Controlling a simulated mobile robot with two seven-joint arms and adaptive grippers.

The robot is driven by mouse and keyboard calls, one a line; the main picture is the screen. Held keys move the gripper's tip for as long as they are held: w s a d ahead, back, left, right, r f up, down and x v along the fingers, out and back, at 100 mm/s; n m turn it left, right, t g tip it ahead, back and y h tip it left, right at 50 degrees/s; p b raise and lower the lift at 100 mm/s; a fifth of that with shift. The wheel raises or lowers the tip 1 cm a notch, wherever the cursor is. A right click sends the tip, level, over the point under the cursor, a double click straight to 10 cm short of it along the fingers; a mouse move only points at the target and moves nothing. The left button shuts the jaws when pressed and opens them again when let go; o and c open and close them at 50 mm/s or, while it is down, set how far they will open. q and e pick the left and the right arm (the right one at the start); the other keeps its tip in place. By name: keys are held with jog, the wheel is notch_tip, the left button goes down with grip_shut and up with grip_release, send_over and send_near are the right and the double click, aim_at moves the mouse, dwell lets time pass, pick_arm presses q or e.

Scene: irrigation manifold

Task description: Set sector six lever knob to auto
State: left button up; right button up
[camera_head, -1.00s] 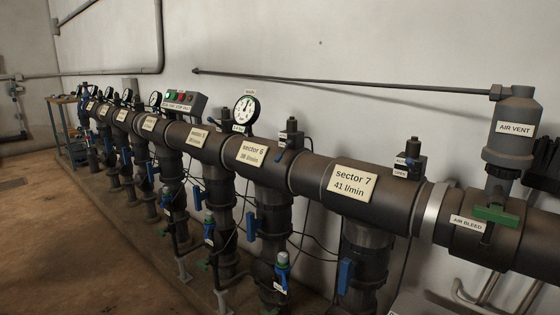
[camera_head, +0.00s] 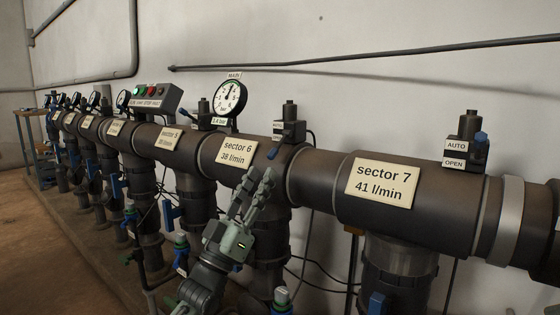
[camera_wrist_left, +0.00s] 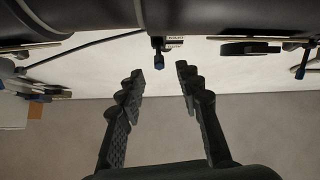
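The sector 6 plate (camera_head: 237,150) is on the manifold pipe, reading 38 l/min. Just right of it stands the dark sector six valve unit (camera_head: 289,125) with small labels, too small to read surely. Its blue lever knob (camera_head: 272,152) hangs low on the near side. The knob also shows in the left wrist view (camera_wrist_left: 159,61), below the labels and beyond the fingertips. My left gripper (camera_head: 258,176) is in front of the pipe, just below the knob. In the wrist view the gripper (camera_wrist_left: 160,75) is open and empty, apart from the knob. My right gripper is out of view.
The sector 7 plate (camera_head: 382,182) and its valve unit (camera_head: 467,145), labelled AUTO and OPEN, are to the right. A round gauge (camera_head: 229,98) and a button box (camera_head: 155,97) stand behind the pipe. Blue-handled valves (camera_head: 180,243) and cables crowd below.

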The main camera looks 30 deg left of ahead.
aim_at(270, 159)
pick_arm(q)
jog(key=shift+x, duration=3.2)
grip_shut()
